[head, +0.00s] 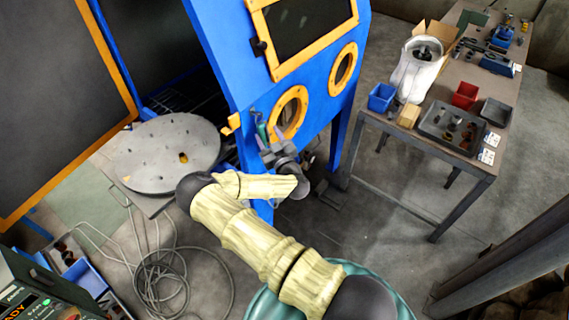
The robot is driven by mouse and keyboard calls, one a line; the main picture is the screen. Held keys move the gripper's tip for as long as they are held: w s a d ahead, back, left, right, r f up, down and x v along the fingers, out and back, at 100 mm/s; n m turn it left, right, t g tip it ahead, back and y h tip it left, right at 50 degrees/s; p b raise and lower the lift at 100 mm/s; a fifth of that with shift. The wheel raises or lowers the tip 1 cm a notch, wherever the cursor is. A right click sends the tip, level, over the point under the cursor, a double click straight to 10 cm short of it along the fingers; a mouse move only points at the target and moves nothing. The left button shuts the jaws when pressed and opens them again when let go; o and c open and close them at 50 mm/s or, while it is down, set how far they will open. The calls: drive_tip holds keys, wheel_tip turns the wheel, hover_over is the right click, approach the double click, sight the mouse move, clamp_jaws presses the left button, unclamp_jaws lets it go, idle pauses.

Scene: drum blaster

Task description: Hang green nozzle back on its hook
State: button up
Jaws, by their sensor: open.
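The green nozzle (262,130) is a small teal-green piece at the front of the blue blasting cabinet (227,62), just left of the lower orange-rimmed round port. It looks roughly upright. I cannot make out its hook, or whether the nozzle hangs on anything. My gripper (264,143) is open, dark grey, at the end of my raised arm. Its fingers point up toward the cabinet and appear right at or just below the nozzle. At this size I cannot tell whether they touch it. The gripper hides part of the cabinet front and perhaps the nozzle's lower end.
The cabinet's orange-edged door (62,95) stands open at left. A round grey turntable (165,152) sticks out beside it. A coiled hose (165,275) lies on the floor. A workbench (377,122) with bins and trays stands at right.

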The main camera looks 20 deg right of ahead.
drive_tip(key=s+d+b, duration=0.1)
drive_tip(key=s+b, duration=0.1)
drive_tip(key=s, duration=0.5)
drive_tip(key=s+d+f+b, duration=0.1)
drive_tip(key=s+b, duration=0.2)
drive_tip(key=s, duration=0.5)
drive_tip(key=shift+d+f, duration=0.2)
drive_tip(key=shift+d, duration=0.05)
